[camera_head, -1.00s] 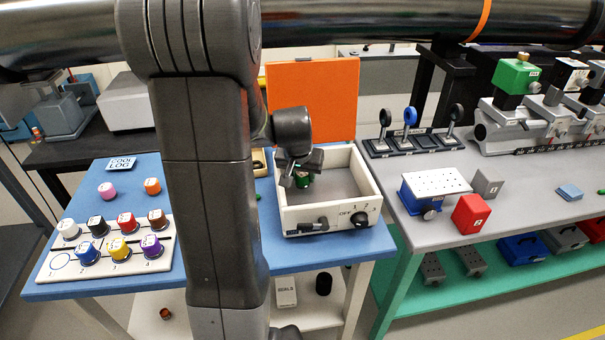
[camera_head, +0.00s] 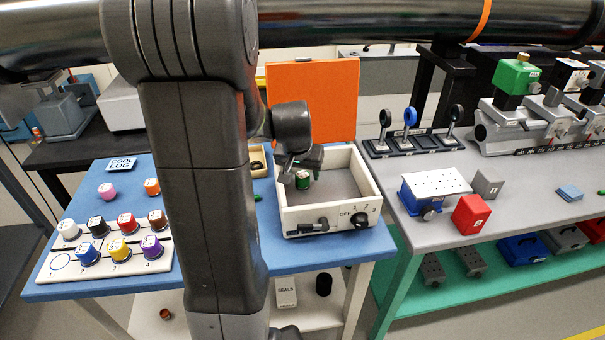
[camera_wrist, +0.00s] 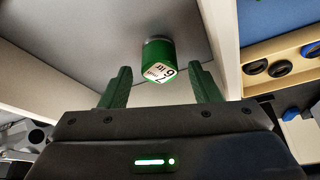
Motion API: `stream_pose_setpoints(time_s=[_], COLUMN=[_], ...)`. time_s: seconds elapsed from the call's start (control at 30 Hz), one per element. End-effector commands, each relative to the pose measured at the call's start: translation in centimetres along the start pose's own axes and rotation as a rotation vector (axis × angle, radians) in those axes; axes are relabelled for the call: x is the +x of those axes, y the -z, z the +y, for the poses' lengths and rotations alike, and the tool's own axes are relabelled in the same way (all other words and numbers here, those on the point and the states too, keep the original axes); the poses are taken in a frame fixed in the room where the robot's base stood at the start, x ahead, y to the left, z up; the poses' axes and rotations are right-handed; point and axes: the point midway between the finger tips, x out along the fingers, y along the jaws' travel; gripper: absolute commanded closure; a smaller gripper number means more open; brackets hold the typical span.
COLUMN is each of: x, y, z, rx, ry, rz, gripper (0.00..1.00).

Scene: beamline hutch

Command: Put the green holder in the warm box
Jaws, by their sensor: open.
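The green holder (camera_head: 303,179) stands inside the warm box (camera_head: 333,217), near the left part of its floor. The box is white with a grey floor, and its orange lid (camera_head: 311,100) is raised at the back. My gripper (camera_head: 301,172) is in the box opening, close to the holder. In the wrist view my gripper (camera_wrist: 160,88) is open, with its two green-lit fingers apart. The green holder (camera_wrist: 159,60) shows just beyond and between the fingertips, with a number label on its top. It looks free of the fingers.
A rack (camera_head: 106,255) with several coloured holders is at the left of the blue table, with pink (camera_head: 107,191) and orange (camera_head: 152,186) ones behind it. A wooden tray (camera_head: 259,162) of dark round parts sits beside the box. The box's front has a dial (camera_head: 359,219) and a handle.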

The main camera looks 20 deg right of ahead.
Motion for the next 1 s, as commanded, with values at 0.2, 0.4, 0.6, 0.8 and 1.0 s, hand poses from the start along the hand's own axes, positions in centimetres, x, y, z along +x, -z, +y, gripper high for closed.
stream_pose_setpoints(time_s=[0.2,0.4,0.6,0.8,1.0], x=[-4.5,-8.1,-10.0,-10.4,-10.4], y=[0.1,0.1,0.0,0.0,0.0], z=[0.0,0.0,0.0,0.0,0.0], rx=[-0.001,-0.001,-0.001,-0.001,-0.001], ry=[0.002,0.001,0.001,0.0,0.0], rz=[0.006,0.005,0.002,0.0,0.0], gripper=[0.43,0.43,0.43,0.43,0.43])
